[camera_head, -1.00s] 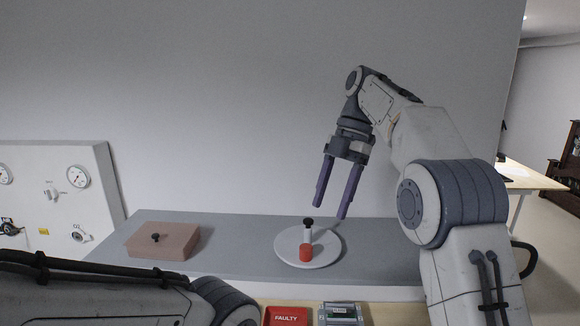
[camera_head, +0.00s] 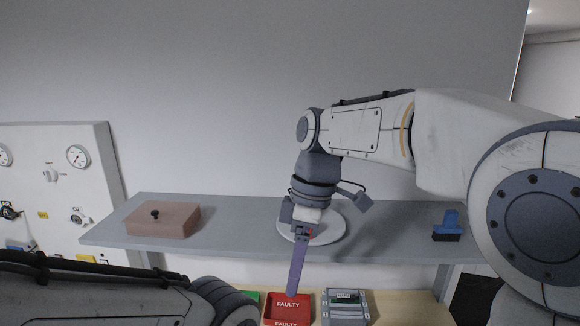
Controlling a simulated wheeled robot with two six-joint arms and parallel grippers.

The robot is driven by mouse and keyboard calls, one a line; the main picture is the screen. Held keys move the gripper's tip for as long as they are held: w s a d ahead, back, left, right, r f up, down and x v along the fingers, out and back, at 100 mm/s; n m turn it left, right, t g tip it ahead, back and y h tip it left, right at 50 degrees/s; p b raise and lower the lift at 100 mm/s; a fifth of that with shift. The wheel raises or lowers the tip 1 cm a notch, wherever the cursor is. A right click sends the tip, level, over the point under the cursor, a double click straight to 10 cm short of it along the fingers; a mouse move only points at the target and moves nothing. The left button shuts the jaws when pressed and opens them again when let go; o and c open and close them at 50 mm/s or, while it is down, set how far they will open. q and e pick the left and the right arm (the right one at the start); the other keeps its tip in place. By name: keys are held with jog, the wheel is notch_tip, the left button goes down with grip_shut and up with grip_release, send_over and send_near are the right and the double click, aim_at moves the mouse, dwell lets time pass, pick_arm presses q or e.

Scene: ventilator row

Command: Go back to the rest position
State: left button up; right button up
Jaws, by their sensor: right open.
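My right gripper (camera_head: 298,265) hangs down from the arm that comes in from the right. Its purple fingers point down in front of the shelf edge, above the red tray, and nothing shows between them. A white round plate (camera_head: 337,231) on the grey shelf is partly hidden behind my right gripper. A bit of red shows beside the gripper, and the rest of the piece on the plate is hidden. My left arm crosses the lower left, and its gripper is out of view.
On the grey shelf (camera_head: 390,230) stand a pink box (camera_head: 165,222) with a black knob and a blue-and-black object (camera_head: 447,226). Below are a red tray marked FAULTY (camera_head: 288,306) and a grey device (camera_head: 345,305). A gauge panel (camera_head: 60,190) stands at left.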

jog(key=s+d+f+m+t+b, duration=0.1)
jog(key=s+f+m, duration=0.3)
jog(key=s+f, duration=0.5)
jog(key=s+d+f+m+h+b, duration=0.1)
jog(key=s+f+m+b, duration=0.3)
jog(key=s+f, duration=0.4)
notch_tip(320, 180, down, 2)
jog(key=shift+s+d+f+m+t, duration=0.2)
jog(key=shift+s+d+m+t, duration=0.3)
jog(key=shift+d, duration=0.4)
